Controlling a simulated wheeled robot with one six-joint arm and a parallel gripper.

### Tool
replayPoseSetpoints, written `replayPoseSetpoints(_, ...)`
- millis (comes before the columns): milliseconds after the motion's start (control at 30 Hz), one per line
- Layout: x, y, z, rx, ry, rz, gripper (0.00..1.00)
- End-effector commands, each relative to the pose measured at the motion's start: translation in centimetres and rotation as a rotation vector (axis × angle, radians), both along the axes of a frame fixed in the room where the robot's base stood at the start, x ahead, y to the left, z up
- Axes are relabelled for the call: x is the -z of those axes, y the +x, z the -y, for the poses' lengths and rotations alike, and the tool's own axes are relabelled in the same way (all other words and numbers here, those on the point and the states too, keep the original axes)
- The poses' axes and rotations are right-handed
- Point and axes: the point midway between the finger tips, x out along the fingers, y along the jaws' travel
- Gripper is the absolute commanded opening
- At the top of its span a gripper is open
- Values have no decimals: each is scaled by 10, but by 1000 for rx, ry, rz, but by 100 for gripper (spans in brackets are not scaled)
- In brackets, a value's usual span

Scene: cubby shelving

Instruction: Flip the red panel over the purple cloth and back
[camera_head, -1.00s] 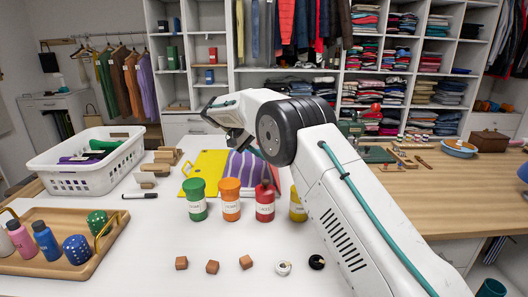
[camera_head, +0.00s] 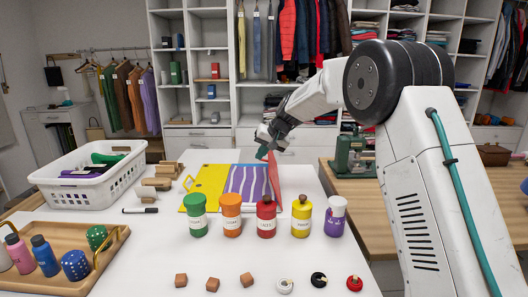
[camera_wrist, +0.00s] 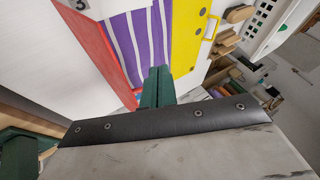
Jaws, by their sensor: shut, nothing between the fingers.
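The red panel (camera_head: 274,177) stands raised, nearly upright, along the right edge of the purple cloth. It also shows in the wrist view (camera_wrist: 98,45), left of the cloth. The purple cloth (camera_head: 247,182) has white stripes and lies on a blue panel, with the yellow panel (camera_head: 207,184) flat to its left. The wrist view shows the cloth (camera_wrist: 147,35) and yellow panel (camera_wrist: 190,38) too. My gripper (camera_head: 262,154) is shut and empty near the red panel's top edge, on the cloth side; its green fingers (camera_wrist: 157,78) show there. I cannot tell whether they touch the panel.
Green (camera_head: 195,213), orange (camera_head: 231,214), red (camera_head: 266,216) and yellow (camera_head: 301,215) jars and a purple-white bottle (camera_head: 335,216) stand in front. A white basket (camera_head: 88,178) and wooden tray (camera_head: 105,255) are at left. Wooden blocks lie behind and in front.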

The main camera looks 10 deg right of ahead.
Motion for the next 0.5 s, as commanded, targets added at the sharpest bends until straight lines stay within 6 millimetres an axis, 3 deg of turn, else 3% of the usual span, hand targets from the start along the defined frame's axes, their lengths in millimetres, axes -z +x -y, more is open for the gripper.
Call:
replayPoseSetpoints(133,-30,27,44,189,121,203,0)
replayPoseSetpoints(300,-46,39,82,337,158,312,0)
replayPoseSetpoints(500,-42,49,87,369,164,331,0)
